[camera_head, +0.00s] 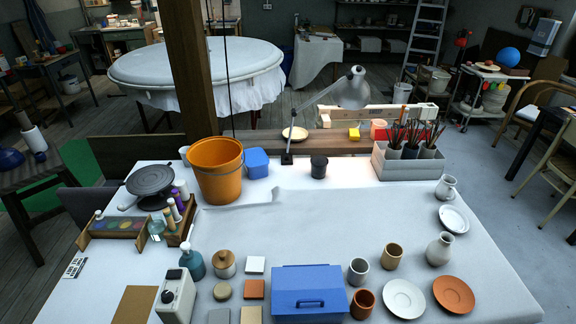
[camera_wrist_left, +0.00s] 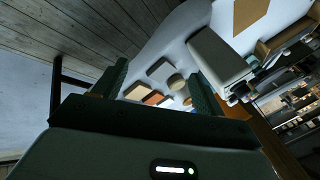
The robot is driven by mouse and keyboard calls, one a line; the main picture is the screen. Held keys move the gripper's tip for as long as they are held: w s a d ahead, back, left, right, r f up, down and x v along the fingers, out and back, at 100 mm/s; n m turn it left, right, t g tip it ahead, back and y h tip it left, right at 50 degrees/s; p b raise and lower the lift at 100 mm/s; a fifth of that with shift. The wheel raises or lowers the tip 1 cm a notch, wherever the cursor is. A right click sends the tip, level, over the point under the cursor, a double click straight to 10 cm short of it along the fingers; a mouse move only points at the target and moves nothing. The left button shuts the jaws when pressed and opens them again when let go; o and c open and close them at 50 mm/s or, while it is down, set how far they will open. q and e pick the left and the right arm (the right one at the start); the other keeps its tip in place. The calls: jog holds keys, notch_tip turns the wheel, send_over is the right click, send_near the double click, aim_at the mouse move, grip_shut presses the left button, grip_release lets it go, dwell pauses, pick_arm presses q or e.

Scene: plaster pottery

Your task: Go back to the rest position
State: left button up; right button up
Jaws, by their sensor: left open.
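My left gripper (camera_wrist_left: 160,82) shows in the left wrist view with its two dark green fingers spread wide apart. It is open, with nothing held between the fingers. Beyond the fingers, apart from them, lie small square tiles and a round piece on the white table (camera_wrist_left: 195,22). Neither gripper nor arm shows in the head view, and my right gripper is in neither view.
In the head view the white-covered table (camera_head: 330,230) holds a blue box (camera_head: 308,291), an orange bucket (camera_head: 216,170), a lamp (camera_head: 352,88), a grey crate of brushes (camera_head: 408,163) and several pots and saucers. The table's middle is mostly clear.

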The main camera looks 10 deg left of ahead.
pick_arm(q)
jog(key=s+d+f+n+g+h+b, duration=0.1)
jog(key=s+f, duration=0.3)
jog(key=f, duration=0.6)
jog(key=s+d+f+g+h+b, duration=0.15)
jog(key=s+f, duration=0.25)
jog(key=f, duration=0.6)
jog(key=s+f+n+g+b, duration=0.2)
jog(key=s+f+b, duration=0.1)
jog(key=s+f, duration=0.9)
jog(key=s, duration=0.2)
jog(key=shift+s+a+f, duration=0.3)
jog(key=shift+a, duration=0.05)
